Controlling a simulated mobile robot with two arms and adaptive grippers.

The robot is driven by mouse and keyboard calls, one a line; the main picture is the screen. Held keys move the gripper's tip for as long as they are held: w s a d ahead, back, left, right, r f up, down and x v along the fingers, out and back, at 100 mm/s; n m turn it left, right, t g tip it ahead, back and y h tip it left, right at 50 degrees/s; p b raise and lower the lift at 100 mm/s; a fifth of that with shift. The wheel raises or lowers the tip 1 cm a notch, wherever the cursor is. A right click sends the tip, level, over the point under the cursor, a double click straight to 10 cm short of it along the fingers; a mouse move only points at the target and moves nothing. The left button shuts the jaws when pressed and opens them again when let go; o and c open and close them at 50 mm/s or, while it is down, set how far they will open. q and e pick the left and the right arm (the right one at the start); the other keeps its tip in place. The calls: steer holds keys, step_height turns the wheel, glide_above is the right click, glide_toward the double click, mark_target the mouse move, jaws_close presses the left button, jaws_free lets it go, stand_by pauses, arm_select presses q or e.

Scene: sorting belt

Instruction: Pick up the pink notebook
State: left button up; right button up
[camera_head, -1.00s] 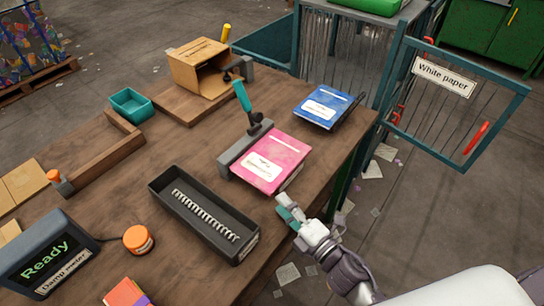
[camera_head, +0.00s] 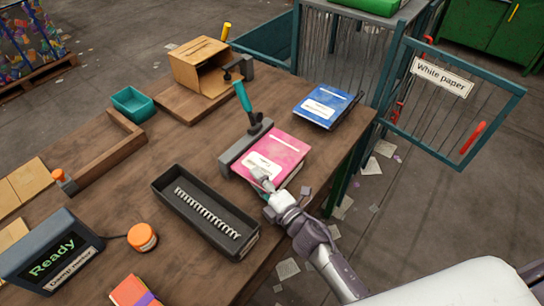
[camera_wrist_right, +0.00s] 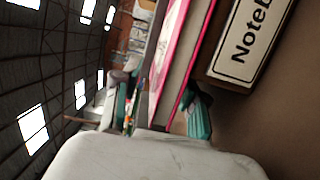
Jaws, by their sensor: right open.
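My right gripper (camera_head: 264,184) is at the notebook's near corner, with one finger over the cover and the lower one partly hidden. In the right wrist view the notebook's pink cover edges and pale pages (camera_wrist_right: 183,50) run between the two teal-tipped fingers of the open gripper (camera_wrist_right: 160,108). I cannot tell whether the fingers touch it. My left gripper is not in view.
A dark tray (camera_head: 165,190) with a spiral coil stands left of the gripper. A blue notebook (camera_head: 325,105) lies behind. A white label reading "Noteb" (camera_wrist_right: 248,38) shows close by.

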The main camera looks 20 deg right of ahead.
jaws_close()
steer(key=shift+r, duration=0.1)
